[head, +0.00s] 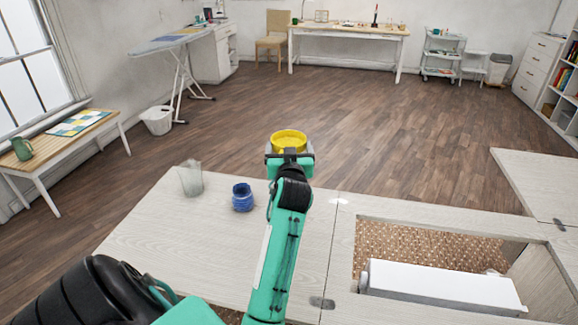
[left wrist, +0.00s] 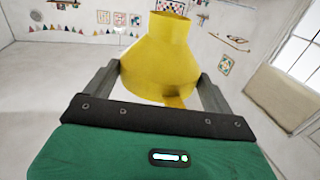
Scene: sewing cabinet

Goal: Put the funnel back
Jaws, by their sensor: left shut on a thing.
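The yellow funnel (head: 289,141) is held at the end of my left arm, over the far edge of the cabinet top. My left gripper (head: 289,155) is shut on it. In the left wrist view the funnel (left wrist: 160,60) sits between the two dark fingers, its narrow spout toward the top of the picture. A clear glass (head: 191,179) and a blue jar (head: 242,198) stand on the cabinet top (head: 150,235), left of my left arm. My right gripper is in neither view.
An opening in the cabinet at right holds a white sewing machine (head: 440,287). An open leaf (head: 545,180) extends at far right. A bench with a green mug (head: 22,148) stands by the window.

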